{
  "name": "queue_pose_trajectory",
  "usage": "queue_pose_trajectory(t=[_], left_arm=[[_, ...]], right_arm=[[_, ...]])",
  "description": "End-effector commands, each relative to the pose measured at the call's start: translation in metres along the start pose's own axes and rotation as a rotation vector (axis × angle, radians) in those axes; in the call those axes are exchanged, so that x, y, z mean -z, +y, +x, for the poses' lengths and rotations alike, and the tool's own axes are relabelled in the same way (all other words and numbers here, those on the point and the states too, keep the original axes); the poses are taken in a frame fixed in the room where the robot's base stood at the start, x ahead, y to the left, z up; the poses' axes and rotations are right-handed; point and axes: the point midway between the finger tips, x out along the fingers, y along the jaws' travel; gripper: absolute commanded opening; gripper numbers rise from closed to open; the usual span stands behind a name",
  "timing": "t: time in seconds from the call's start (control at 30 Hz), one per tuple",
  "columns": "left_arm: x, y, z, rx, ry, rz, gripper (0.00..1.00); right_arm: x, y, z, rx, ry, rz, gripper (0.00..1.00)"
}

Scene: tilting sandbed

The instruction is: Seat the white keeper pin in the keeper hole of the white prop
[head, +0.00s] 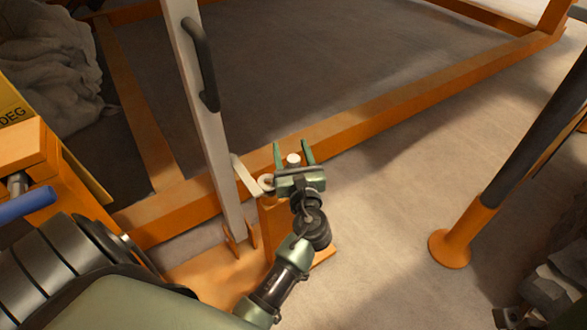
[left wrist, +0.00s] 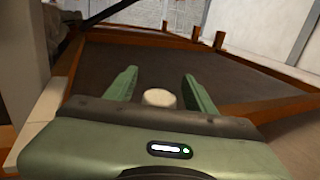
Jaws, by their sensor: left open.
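The white prop (head: 205,120) stands as a tall, slightly tilted bar with a black handle, its foot in an orange bracket. My left gripper (head: 292,143) is open to the right of the prop's lower part. A short white round-topped piece, which looks like the keeper pin (head: 293,159), shows between its fingers. In the left wrist view the pin (left wrist: 159,97) sits between the open fingers (left wrist: 159,73), with gaps on both sides. A pale flat tab (head: 245,176) and ring (head: 267,182) lie between prop and gripper. I cannot make out the keeper hole.
The orange frame (head: 400,107) of the sandbed runs behind the gripper, around the dark bed (head: 300,60). An orange-footed post (head: 462,235) stands on the right. Grey sacks (head: 50,65) lie at the left. The floor (head: 370,220) between gripper and post is clear.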

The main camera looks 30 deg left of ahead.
Motion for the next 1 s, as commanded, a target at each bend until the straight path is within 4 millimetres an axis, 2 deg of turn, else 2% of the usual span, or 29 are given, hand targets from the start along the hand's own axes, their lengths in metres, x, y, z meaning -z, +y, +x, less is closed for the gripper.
queue_pose_trajectory(t=[0.17, 0.2, 0.3, 0.4, 0.77, 1.0], left_arm=[[0.000, 0.000, 0.001, 0.000, 0.001, 0.000, 0.54], [0.000, 0.000, 0.000, 0.000, 0.001, 0.000, 0.51], [0.000, 0.000, 0.000, 0.000, 0.001, 0.000, 0.24], [0.000, 0.000, 0.000, 0.000, 0.001, 0.000, 0.00], [-0.005, 0.000, 0.000, 0.000, 0.000, -0.001, 0.00], [-0.035, 0.000, 0.000, 0.000, -0.001, -0.002, 0.00]], right_arm=[[0.000, 0.000, 0.000, 0.000, 0.000, 0.000, 0.55], [0.000, 0.000, 0.000, 0.000, -0.001, 0.000, 0.55], [0.000, 0.000, 0.000, 0.000, -0.001, 0.000, 0.55], [0.000, 0.000, 0.000, 0.000, -0.001, 0.000, 0.55], [0.001, 0.000, 0.004, -0.001, 0.000, -0.001, 0.55], [0.005, 0.000, 0.022, -0.001, -0.001, -0.001, 0.55]])
